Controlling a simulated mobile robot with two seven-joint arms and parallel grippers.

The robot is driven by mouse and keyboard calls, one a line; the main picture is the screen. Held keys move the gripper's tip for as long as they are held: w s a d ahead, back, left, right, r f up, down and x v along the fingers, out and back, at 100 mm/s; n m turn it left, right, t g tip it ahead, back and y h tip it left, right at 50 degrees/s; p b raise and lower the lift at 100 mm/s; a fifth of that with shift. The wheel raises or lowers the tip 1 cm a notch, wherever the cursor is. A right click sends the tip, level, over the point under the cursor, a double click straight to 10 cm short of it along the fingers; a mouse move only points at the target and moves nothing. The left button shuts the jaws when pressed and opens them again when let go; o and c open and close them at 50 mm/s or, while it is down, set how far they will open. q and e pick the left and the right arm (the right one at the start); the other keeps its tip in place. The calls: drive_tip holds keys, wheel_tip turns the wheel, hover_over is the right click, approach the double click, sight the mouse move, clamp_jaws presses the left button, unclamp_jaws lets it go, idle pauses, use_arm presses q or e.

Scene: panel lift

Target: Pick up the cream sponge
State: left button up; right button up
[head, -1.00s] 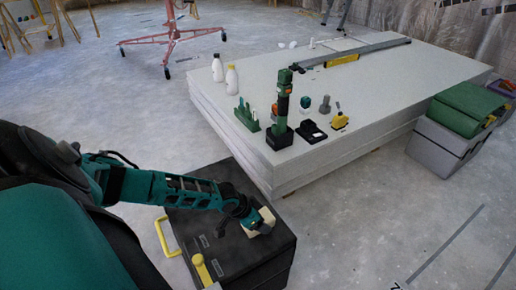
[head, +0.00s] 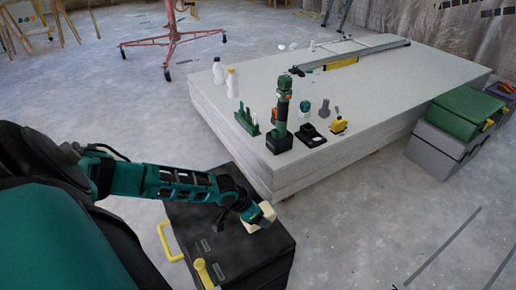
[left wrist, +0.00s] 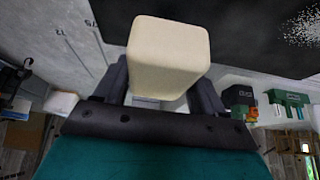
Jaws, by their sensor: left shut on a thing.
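The cream sponge (head: 262,217) is a small pale block over the right part of the black case (head: 255,255). My left gripper (head: 254,213) is shut on it, coming in from the left. In the left wrist view, the sponge (left wrist: 168,55) sits between the two dark fingers of my left gripper (left wrist: 160,85), with its far end sticking out beyond them. The sponge looks slightly raised off the case lid, but the gap is hard to judge. My right gripper is not in view.
A stack of pale panels (head: 400,75) stands behind the case, bearing a green drill (head: 281,115), white bottles (head: 231,82) and small tools. The case has a yellow handle (head: 166,240). Grey boxes with a green lid (head: 455,115) stand at right. Floor between is clear.

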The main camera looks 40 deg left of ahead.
use_arm(q)
wheel_tip(320, 180, up, 15)
drive_tip(key=p, duration=0.4)
drive_tip(key=shift+f+p, duration=0.2)
drive_tip(key=shift+p, duration=0.1)
